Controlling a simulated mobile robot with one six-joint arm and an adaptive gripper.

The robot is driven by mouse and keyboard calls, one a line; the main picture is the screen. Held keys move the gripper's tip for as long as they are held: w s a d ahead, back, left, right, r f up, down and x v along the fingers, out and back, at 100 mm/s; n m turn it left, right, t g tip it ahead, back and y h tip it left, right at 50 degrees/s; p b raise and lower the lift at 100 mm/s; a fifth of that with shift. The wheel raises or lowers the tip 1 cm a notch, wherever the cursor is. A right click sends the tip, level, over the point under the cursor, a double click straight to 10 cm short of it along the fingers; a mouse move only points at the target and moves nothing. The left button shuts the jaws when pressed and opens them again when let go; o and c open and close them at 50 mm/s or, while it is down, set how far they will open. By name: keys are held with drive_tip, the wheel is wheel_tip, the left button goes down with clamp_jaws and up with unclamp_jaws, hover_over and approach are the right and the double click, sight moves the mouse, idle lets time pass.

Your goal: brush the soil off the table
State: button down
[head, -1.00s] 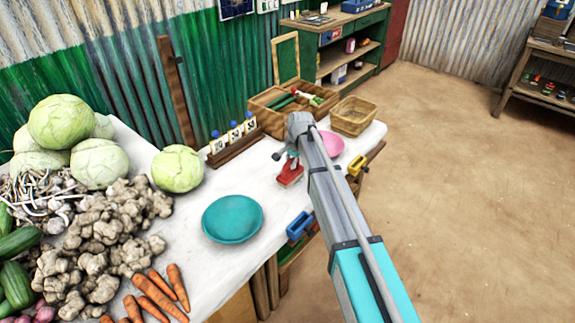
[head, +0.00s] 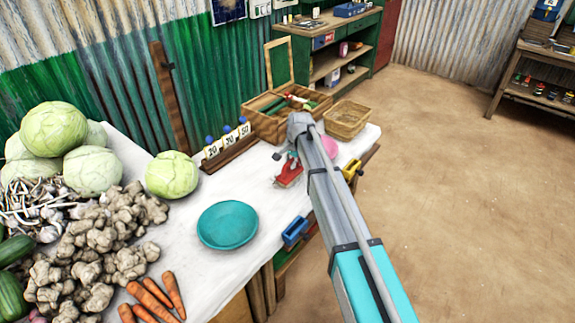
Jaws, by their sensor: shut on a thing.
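My gripper (head: 287,157) is at the end of my arm over the right part of the white table (head: 200,278). It is shut on a red brush (head: 289,172), which is low, at or just above the tabletop. Whether its bristles touch the table is too small to tell. No soil can be made out clearly on the table; my arm hides part of the surface.
A teal dish (head: 228,225) lies left of the brush and a pink dish (head: 329,146) is partly behind my arm. Number cards (head: 228,143), an open wooden box (head: 275,125) and a wicker basket (head: 346,119) stand behind. Vegetables crowd the left, including a cabbage (head: 172,175).

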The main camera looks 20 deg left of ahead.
drive_tip(key=shift+w+d, duration=0.3)
drive_tip(key=shift+w, duration=0.4)
drive_tip(key=shift+w, duration=0.1)
drive_tip(key=shift+w+d, duration=0.4)
drive_tip(key=shift+w, duration=0.45)
drive_tip(key=shift+w+d, duration=0.35)
drive_tip(key=shift+w, duration=0.45)
drive_tip(key=shift+w+a, duration=0.35)
drive_tip(key=shift+a, duration=0.5)
drive_tip(key=shift+s, duration=0.15)
drive_tip(key=shift+s+a+r, duration=0.1)
drive_tip(key=shift+s+a, duration=0.25)
drive_tip(key=shift+s, duration=0.5)
drive_tip(key=shift+s+a, duration=0.35)
drive_tip(key=shift+s, duration=0.45)
